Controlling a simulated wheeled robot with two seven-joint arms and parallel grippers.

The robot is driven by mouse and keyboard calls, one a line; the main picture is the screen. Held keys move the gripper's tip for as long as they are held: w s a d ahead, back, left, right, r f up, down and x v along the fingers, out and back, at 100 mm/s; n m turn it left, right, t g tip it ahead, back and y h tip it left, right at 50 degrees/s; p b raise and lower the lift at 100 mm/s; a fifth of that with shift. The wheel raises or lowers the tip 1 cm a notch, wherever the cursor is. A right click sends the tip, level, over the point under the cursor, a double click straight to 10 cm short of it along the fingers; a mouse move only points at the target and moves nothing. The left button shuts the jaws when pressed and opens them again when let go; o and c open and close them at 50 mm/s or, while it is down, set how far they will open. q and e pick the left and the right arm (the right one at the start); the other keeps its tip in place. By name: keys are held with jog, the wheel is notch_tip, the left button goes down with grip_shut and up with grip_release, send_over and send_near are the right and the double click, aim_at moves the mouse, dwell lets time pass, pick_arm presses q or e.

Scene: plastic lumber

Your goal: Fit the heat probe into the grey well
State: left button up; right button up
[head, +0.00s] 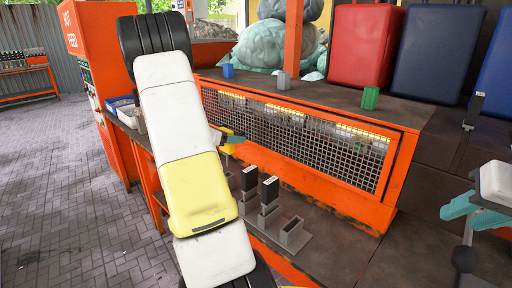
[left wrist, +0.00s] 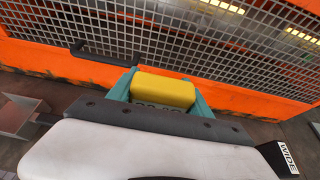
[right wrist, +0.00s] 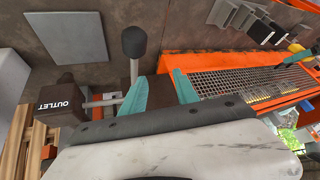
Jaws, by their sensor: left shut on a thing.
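My left gripper (head: 230,139) is shut on a yellow block-like piece (left wrist: 163,90), in front of the mesh panel; it fills the gap between the teal fingers in the left wrist view. I cannot tell whether this piece is the heat probe's handle; no probe tip shows. A small grey block-shaped cup (head: 283,80), possibly the grey well, stands on the orange machine's top, between a blue one (head: 228,71) and a green one (head: 370,98). It is apart from and beyond the left gripper. My right gripper (right wrist: 160,92) is open and appears empty, at the far right in the head view.
The orange mesh-fronted machine (head: 310,140) fills the middle. Before it stands a row of grey holders, two with black labelled blocks (head: 270,189), one open (head: 292,234). A black knob (right wrist: 134,40) and an OUTLET box (right wrist: 60,105) are near the right gripper.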

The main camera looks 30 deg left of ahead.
pick_arm(q)
notch_tip(320, 180, up, 8)
jog(key=shift+r, duration=0.15)
dwell(0.9)
dwell(0.5)
